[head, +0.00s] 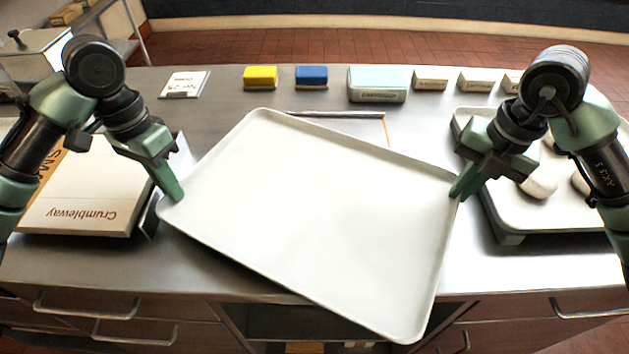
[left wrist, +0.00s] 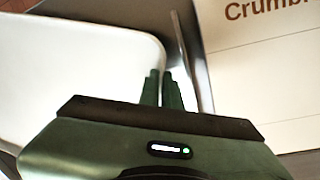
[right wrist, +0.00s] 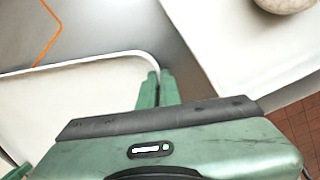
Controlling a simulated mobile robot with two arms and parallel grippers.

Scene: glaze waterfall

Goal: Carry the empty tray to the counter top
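The empty white tray (head: 310,215) is rotated in the head view, with its near right corner out past the counter's front edge. My left gripper (head: 172,190) is at the tray's left corner. In the left wrist view its fingers (left wrist: 162,90) are close together on the tray's rim. My right gripper (head: 462,188) is at the tray's right corner. In the right wrist view its fingers (right wrist: 158,88) close around the rim. The metal counter top (head: 225,95) lies behind and below the tray. The tray hides much of it.
A white Crumbleway box (head: 85,195) lies at the left. A second tray (head: 530,215) with pale round pieces (head: 540,186) is at the right. A yellow block (head: 260,77), a blue block (head: 311,76) and a pale box (head: 376,84) line the back. An orange line (right wrist: 48,40) marks the counter.

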